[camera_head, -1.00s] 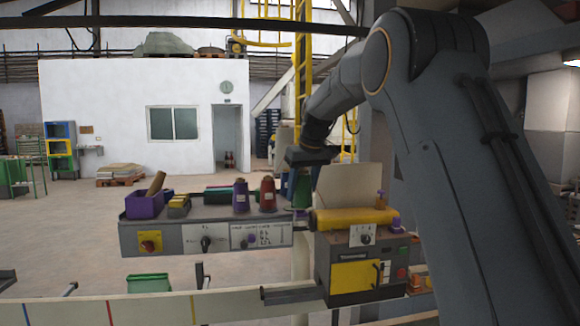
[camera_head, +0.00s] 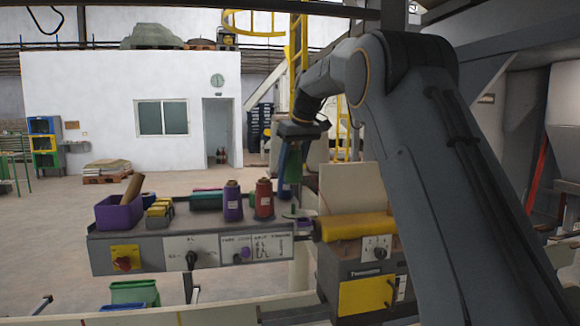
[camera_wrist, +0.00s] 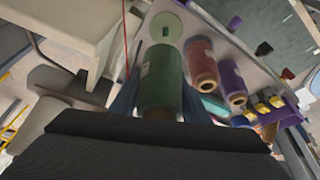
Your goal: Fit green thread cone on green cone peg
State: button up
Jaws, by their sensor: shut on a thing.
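My gripper (camera_head: 292,160) is shut on the green thread cone (camera_head: 294,167) and holds it upright in the air above the far right end of the shelf. In the wrist view, the green cone (camera_wrist: 162,82) sits between the blue fingers (camera_wrist: 160,102). The green cone peg (camera_head: 295,211) stands on a round green base on the shelf, below the cone and apart from it. In the wrist view, the peg (camera_wrist: 166,30) shows just beyond the cone's far end, on its pale green disc.
A red cone (camera_head: 264,199) and a purple cone (camera_head: 232,202) stand left of the peg. Further left are a yellow-topped block row (camera_head: 159,212) and a purple bin (camera_head: 119,213). A machine with a yellow roll (camera_head: 354,226) and a pale upright panel (camera_head: 343,187) stands close on the right.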

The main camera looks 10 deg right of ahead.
aim_at(291, 182)
jog(key=f+b, duration=0.2)
jog(key=shift+a+f+b, duration=0.2)
jog(key=shift+f+b, duration=0.1)
jog(key=shift+f, duration=0.05)
jog(key=shift+d+f+b, duration=0.1)
jog(key=shift+f+b, duration=1.05)
jog(key=shift+b, duration=0.2)
jog(key=shift+s, duration=0.2)
jog(key=shift+f, duration=0.3)
jog(key=shift+f+b, duration=1)
jog(key=shift+f, duration=0.95)
